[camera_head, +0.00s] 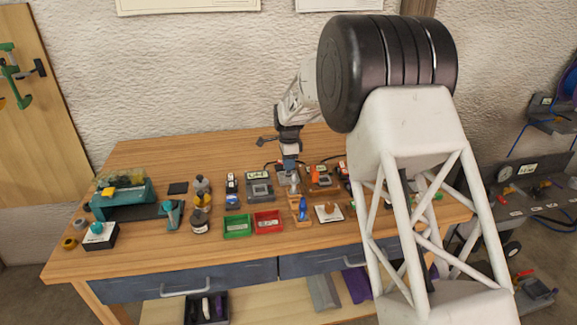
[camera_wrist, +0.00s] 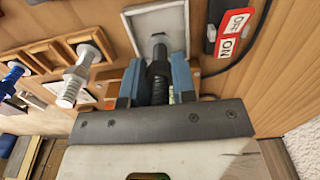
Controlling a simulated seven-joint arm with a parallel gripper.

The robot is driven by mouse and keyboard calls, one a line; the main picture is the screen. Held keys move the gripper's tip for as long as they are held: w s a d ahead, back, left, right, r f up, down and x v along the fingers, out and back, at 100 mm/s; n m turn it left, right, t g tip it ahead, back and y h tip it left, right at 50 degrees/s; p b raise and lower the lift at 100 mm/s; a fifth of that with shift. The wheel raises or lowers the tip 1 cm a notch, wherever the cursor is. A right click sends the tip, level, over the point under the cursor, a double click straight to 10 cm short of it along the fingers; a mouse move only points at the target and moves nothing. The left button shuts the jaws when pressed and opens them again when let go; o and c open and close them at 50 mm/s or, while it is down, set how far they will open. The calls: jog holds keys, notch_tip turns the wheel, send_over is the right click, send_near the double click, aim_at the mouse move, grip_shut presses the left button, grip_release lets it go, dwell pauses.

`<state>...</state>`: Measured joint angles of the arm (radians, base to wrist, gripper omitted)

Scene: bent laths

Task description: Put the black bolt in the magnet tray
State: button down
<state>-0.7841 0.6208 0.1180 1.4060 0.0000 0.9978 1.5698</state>
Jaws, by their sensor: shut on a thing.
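The black bolt (camera_wrist: 159,48) is between the blue fingers of my gripper (camera_wrist: 158,78) in the wrist view, and the gripper is shut on it. The bolt's head end points toward the magnet tray (camera_wrist: 132,29), a square grey tray with a pale rim. The bolt overlaps the tray's floor in this view; I cannot tell whether it touches it. In the head view my gripper (camera_head: 290,166) is low over the back middle of the bench. The bolt is too small to make out there.
A silver bolt (camera_wrist: 74,78) and a blue one (camera_wrist: 11,80) stand in wooden holders beside the tray. A red ON/OFF switch box (camera_wrist: 232,32) is close on its other side. Green (camera_head: 237,227) and red (camera_head: 267,221) bins sit nearer the bench's front.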

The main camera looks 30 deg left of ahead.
jog(key=shift+f, duration=0.65)
jog(key=shift+f, duration=0.15)
jog(key=c, duration=0.9)
grip_release()
notch_tip(320, 180, up, 12)
jog(key=shift+r, duration=0.15)
dwell(0.5)
